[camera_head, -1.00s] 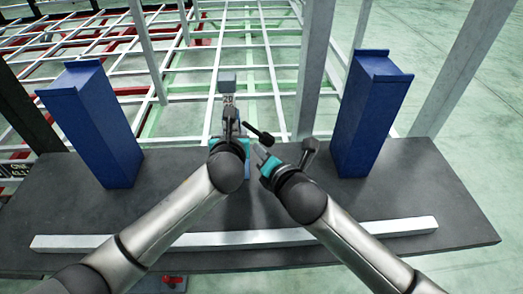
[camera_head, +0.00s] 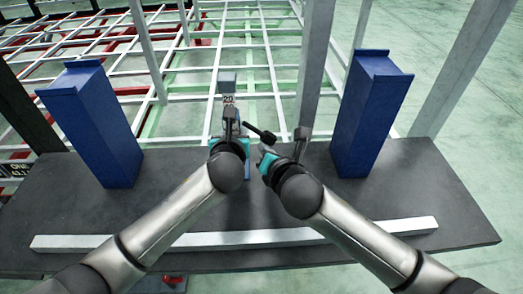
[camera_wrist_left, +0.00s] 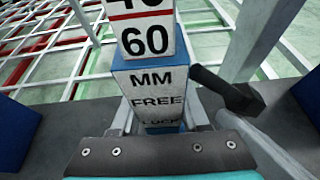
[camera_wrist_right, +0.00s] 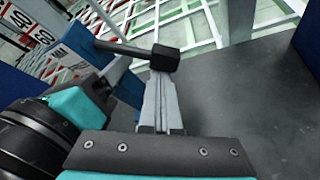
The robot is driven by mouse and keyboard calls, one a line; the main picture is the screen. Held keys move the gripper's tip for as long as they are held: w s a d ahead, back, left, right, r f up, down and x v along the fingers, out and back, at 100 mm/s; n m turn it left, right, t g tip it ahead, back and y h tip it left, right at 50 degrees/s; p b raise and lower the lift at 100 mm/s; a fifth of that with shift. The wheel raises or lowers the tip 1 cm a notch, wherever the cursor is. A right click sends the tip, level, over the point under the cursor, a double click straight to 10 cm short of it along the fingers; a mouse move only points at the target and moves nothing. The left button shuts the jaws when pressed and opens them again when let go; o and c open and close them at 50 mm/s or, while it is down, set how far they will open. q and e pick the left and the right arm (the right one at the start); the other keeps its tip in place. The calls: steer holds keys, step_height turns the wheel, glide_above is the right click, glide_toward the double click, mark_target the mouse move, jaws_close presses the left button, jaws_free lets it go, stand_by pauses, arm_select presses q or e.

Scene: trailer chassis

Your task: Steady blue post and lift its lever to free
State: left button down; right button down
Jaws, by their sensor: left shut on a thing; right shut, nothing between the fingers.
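The blue post (camera_wrist_left: 150,78) stands upright and carries a white scale with numbers and the words MM, FREE and LOCK. Its black lever (camera_wrist_right: 125,47) sticks out to the right and ends in a square black knob (camera_wrist_right: 165,58); it also shows in the head view (camera_head: 260,132). My left gripper (camera_wrist_left: 157,118) is shut on the blue post, one finger on each side. My right gripper (camera_wrist_right: 160,88) is shut and empty, its fingertips close at the lever's knob. I cannot tell whether they touch it. In the head view my left gripper hides much of the post.
Two tall blue blocks (camera_head: 92,120) and (camera_head: 370,115) stand left and right on the dark table (camera_head: 420,205). A long white bar (camera_head: 390,228) lies along its front. A grey upright (camera_head: 315,70) rises behind the right gripper. A white frame grid (camera_head: 200,60) lies beyond.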

steer(key=shift+w+d+r, duration=0.1)
steer(key=shift+d+r, duration=0.4)
steer(key=shift+r, duration=0.1)
steer(key=shift+d+r+n+h, duration=0.5)
steer(key=shift+r+n+h, duration=0.3)
steer(key=shift+n+h, duration=0.2)
step_height(320, 180, up, 6)
steer(key=n+h, duration=0.3)
glide_above(273, 137)
steer(key=s, duration=0.2)
steer(key=shift+s+d+f, duration=0.1)
steer(key=shift+d, duration=0.1)
steer(key=shift+r, duration=0.8)
